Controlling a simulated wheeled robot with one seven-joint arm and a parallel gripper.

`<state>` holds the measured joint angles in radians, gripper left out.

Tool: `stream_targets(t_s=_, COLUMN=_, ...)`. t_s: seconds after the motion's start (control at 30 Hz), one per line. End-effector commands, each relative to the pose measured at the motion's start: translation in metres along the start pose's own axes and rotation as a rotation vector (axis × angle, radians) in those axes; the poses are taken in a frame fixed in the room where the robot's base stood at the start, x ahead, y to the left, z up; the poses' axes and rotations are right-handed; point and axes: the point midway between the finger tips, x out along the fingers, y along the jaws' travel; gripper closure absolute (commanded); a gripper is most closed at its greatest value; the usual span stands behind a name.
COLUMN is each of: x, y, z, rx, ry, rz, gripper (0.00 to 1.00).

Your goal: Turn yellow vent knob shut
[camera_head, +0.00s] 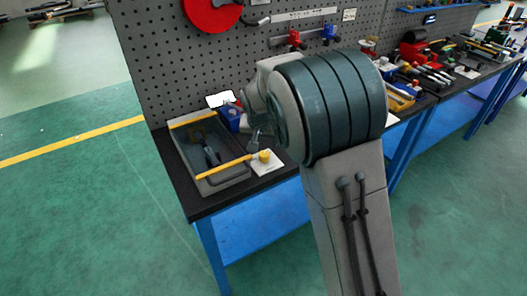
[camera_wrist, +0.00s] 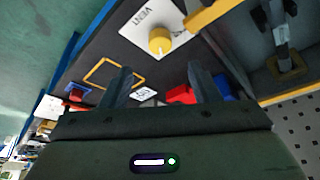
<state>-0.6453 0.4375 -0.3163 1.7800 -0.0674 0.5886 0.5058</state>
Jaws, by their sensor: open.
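The yellow vent knob (camera_wrist: 160,41) sits on a white plate (camera_wrist: 140,22) marked "VENT" on the dark bench top. In the head view the knob (camera_head: 264,156) is near the front edge of the bench, right of a grey tray. My gripper (camera_wrist: 160,78) is open and empty in the wrist view, its two fingers apart and pointing toward the bench. The knob lies beyond the fingertips, roughly between them in the picture, and apart from them. In the head view my gripper (camera_head: 256,138) shows small above the knob, partly hidden by my arm. The knob's pointer mark is too small to read.
A grey tray with yellow edges (camera_head: 243,176) holds a dark tool, left of the knob. Blue (camera_wrist: 222,88) and red (camera_wrist: 180,94) items and a yellow frame (camera_wrist: 92,80) lie on the bench. A grey pegboard (camera_head: 140,60) stands behind.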

Motion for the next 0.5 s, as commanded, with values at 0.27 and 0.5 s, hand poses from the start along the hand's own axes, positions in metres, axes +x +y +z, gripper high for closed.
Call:
stream_targets(t_s=0.27, x=0.053, y=0.001, z=0.0, rx=0.0, ry=-0.002, rz=0.002, gripper=0.44)
stream_targets(t_s=0.5, x=0.083, y=0.0, z=0.0, rx=0.0, ry=-0.002, rz=0.001, gripper=0.44)
